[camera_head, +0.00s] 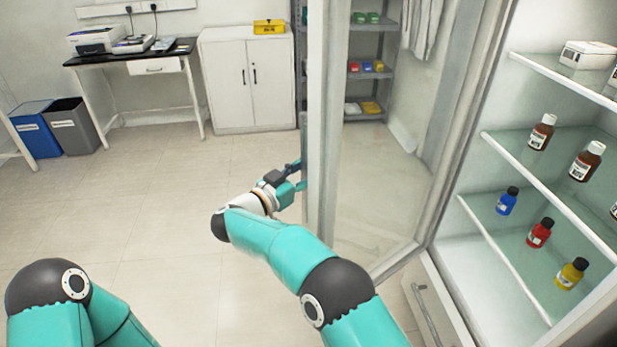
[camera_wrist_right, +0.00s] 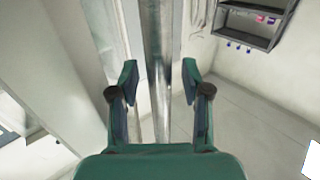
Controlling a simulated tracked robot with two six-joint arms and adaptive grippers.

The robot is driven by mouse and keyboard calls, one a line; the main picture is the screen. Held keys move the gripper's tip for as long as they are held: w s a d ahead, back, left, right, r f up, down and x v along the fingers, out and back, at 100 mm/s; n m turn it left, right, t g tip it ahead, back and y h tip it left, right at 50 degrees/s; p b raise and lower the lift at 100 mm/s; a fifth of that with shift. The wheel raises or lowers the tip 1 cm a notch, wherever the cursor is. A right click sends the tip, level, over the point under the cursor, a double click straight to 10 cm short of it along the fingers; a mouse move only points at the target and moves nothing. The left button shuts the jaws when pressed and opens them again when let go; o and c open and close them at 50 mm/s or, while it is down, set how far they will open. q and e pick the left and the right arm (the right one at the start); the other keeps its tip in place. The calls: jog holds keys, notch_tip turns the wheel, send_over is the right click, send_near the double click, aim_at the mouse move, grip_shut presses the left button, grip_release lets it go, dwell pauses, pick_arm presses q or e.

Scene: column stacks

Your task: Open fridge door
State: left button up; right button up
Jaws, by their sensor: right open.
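The fridge door (camera_head: 326,120) is a glass panel in a pale frame, standing swung open to the left of the fridge. Its handle is a vertical metal bar (camera_wrist_right: 157,60) in the right wrist view. My right gripper (camera_head: 297,176) is at the outer edge of the door. In the wrist view its fingers (camera_wrist_right: 160,80) are open, one on each side of the bar, with gaps visible. The head view partly hides the fingertips. Of my left arm only links show at bottom left; its gripper is out of view.
The open fridge has glass shelves (camera_head: 545,135) with brown bottles (camera_head: 541,132) and small blue, red and yellow bottles. A white cabinet (camera_head: 248,85), a desk (camera_head: 130,55) and bins (camera_head: 72,125) stand along the back. The floor (camera_head: 150,200) left of the door is clear.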

aim_at(302, 144)
notch_tip(302, 144, up, 8)
dwell(0.4)
